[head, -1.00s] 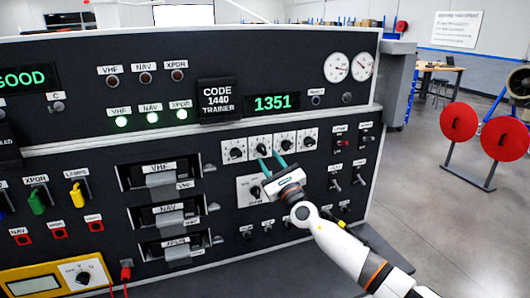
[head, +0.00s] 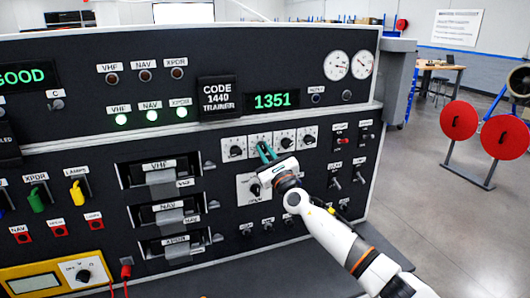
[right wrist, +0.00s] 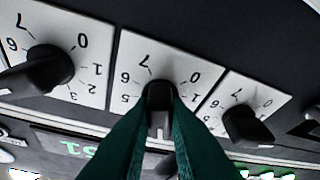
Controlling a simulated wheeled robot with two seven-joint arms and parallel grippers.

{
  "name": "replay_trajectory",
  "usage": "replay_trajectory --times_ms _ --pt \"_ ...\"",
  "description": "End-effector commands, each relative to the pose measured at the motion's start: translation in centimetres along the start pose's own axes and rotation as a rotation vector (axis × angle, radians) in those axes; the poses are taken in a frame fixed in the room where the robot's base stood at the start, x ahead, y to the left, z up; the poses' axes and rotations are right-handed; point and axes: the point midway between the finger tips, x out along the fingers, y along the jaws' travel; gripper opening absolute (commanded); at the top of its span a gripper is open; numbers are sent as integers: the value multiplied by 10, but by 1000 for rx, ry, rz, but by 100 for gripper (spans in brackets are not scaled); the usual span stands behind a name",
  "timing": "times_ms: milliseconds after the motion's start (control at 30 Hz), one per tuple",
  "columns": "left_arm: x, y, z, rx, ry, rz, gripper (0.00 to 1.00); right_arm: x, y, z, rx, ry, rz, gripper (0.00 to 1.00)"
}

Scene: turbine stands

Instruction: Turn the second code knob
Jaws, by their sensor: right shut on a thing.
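A row of several black code knobs on white numbered plates sits below the green display (head: 272,101), which reads 1351. The second knob from the left is mostly hidden by my fingers in the head view; its plate (head: 259,139) shows. In the right wrist view, upside down, that knob (right wrist: 159,93) is in the middle, between my green fingertips. My right gripper (head: 266,152) is shut on it; its fingers also show in the right wrist view (right wrist: 160,108). The first knob (head: 235,152) and third knob (head: 284,143) are uncovered. My left gripper is out of view.
A placard (head: 217,97) reads CODE 1440 TRAINER. A larger knob plate (head: 246,188) lies just below the row, partly behind my gripper. Toggle switches (head: 335,164) stand to the right, and drawer-like VHF, NAV and XPDR units (head: 160,175) to the left.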

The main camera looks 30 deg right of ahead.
Motion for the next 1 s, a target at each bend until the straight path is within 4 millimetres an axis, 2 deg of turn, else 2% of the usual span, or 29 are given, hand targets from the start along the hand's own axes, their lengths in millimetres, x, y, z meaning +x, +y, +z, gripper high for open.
replay_trajectory --times_ms 267,1000 --pt "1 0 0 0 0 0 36 0 -1 0 72 0 30 0" --pt "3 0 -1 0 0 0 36 0 -3 -1 554 0 228 0"
